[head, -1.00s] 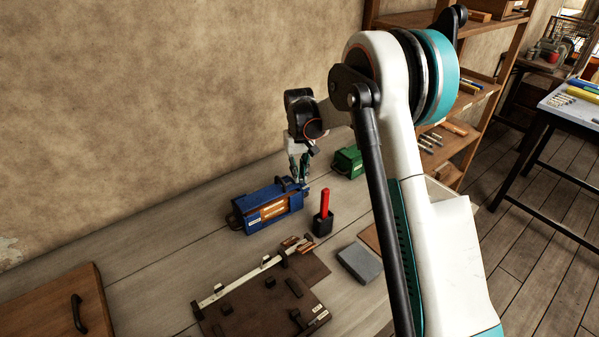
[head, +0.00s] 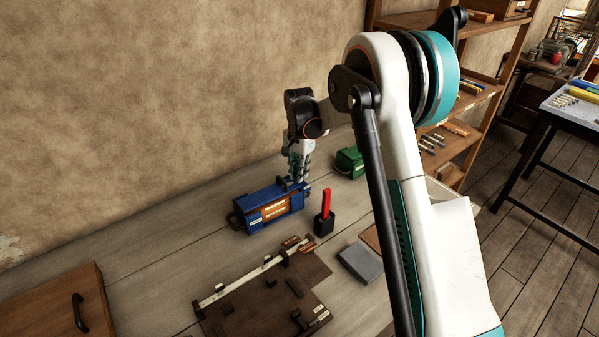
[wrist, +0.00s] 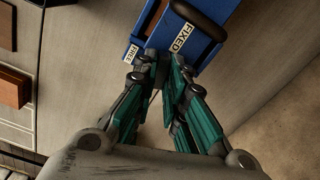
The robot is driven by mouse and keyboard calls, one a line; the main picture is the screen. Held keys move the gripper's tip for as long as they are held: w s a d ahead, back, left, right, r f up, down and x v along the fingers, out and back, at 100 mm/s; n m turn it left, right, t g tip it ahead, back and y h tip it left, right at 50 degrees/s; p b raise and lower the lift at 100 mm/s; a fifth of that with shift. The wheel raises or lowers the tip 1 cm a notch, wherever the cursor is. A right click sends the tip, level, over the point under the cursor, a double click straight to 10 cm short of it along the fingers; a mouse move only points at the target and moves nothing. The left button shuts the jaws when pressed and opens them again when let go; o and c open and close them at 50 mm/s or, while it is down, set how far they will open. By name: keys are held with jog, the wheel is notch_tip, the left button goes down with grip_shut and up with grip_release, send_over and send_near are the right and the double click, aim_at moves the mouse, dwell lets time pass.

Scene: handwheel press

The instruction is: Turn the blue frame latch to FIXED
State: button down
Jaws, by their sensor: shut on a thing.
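The blue frame (head: 262,219) stands on the bench near the wall, with orange-brown pieces on its front. In the wrist view the blue frame (wrist: 212,56) has a FIXED label (wrist: 182,37) and a FREE label (wrist: 131,53) on its end. My gripper (head: 297,183) is at the right end of the frame. In the wrist view my gripper (wrist: 166,62) has its fingers close together just below the two labels, shut on the latch. The latch is mostly hidden between the fingertips, so its exact angle cannot be told.
A red-handled tool in a black holder (head: 323,222) stands close to the right of the frame. A green box (head: 348,162) is behind it. A brown board with a metal bar (head: 262,308) and a grey block (head: 359,262) lie in front.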

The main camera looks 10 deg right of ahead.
jog(key=shift+w+m, duration=0.1)
jog(key=shift+m, duration=1.6)
jog(key=c, duration=1.6)
grip_release()
jog(key=shift+c, duration=0.2)
jog(key=shift+r, duration=0.15)
notch_tip(320, 180, up, 12)
